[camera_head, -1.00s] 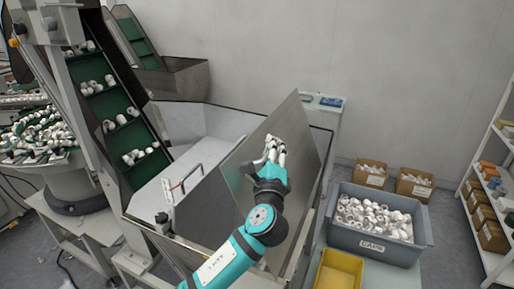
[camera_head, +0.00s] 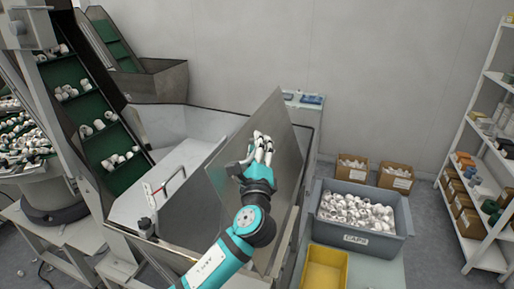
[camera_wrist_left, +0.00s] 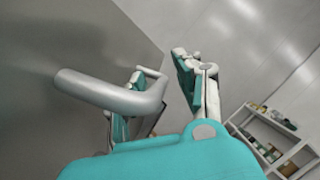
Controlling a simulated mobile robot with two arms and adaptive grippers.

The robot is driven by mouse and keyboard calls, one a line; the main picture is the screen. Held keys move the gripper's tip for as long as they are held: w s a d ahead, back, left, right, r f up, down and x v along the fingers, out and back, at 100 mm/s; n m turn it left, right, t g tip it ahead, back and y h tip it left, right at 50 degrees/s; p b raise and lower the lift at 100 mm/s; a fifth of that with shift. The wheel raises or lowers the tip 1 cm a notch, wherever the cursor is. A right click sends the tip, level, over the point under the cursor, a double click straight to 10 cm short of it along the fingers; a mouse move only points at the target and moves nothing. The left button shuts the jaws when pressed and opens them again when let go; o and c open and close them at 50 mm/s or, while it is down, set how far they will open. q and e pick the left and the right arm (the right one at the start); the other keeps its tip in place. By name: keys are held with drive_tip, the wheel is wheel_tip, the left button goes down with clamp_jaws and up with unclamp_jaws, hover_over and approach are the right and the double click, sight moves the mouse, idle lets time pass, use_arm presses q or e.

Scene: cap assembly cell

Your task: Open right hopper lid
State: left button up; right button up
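The right hopper lid (camera_head: 284,130) is a flat steel plate, raised and standing tilted above the right part of the hopper (camera_head: 208,122). My left gripper (camera_head: 262,143) is in front of the raised lid, its fingers pointing up. In the left wrist view, the lid (camera_wrist_left: 60,40) fills the left side and a thick grey bar handle (camera_wrist_left: 110,94) stands off it. The left gripper's two fingers (camera_wrist_left: 162,85) are spread, with the handle's bend close to the gap between them. Whether they touch it cannot be told. My right gripper is not in view.
A grey bin of caps (camera_head: 335,235), a yellow bin (camera_head: 325,270) and cardboard boxes (camera_head: 394,177) are to the right. A stocked shelf (camera_head: 470,245) stands far right. A conveyor (camera_head: 105,150) rises at left.

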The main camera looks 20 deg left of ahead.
use_arm(q)
drive_tip(key=shift+s+f, duration=0.1)
drive_tip(key=v, duration=1.1)
drive_tip(key=shift+s+d, duration=0.15)
drive_tip(key=shift+s, duration=0.25)
drive_tip(key=shift+f, duration=0.1)
